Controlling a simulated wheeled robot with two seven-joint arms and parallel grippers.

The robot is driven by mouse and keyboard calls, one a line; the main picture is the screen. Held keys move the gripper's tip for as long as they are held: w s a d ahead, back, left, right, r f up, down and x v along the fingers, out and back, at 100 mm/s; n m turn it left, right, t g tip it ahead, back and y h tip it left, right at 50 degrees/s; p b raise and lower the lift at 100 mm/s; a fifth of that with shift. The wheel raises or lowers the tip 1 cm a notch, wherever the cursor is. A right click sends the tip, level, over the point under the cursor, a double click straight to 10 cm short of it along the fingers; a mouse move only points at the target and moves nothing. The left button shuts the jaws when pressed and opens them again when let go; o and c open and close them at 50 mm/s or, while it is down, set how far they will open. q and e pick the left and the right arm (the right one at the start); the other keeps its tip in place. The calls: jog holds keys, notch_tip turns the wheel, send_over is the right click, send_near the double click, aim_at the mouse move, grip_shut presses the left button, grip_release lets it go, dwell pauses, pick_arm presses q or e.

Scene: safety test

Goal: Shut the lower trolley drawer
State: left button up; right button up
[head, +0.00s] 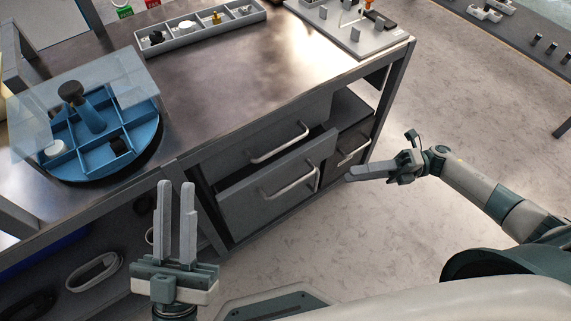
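The lower drawer (250,206) is a grey box front with a pale bar handle (290,182). It stands out from the trolley, with a dark gap behind its top edge. The upper drawer (235,152) above it has a similar handle (280,144) and sits further back. My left gripper (176,185) is left of the lower drawer, fingers pointing up in the picture, with a gap between them and nothing held. My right gripper (350,177) is right of the drawer front, pointing left and apart from the handle. Its finger gap is hard to make out.
The trolley's worktop (215,85) carries a blue divided tray (72,165) under a clear cover, a grey compartment tray (205,35) and a fixture board (345,38). Another drawer unit (352,145) stands right of the lower drawer. The floor (460,110) to the right is clear.

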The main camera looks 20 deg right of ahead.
aim_at(295, 182)
pick_arm(q)
jog(key=shift+w+a+r, duration=0.1)
jog(key=shift+w+r, duration=0.1)
jog(key=shift+w, duration=0.05)
pick_arm(e)
jog(key=shift+d+r+g, duration=0.25)
jog(key=shift+d+g, duration=0.05)
jog(key=shift+d, duration=0.05)
jog(key=shift+a, duration=0.15)
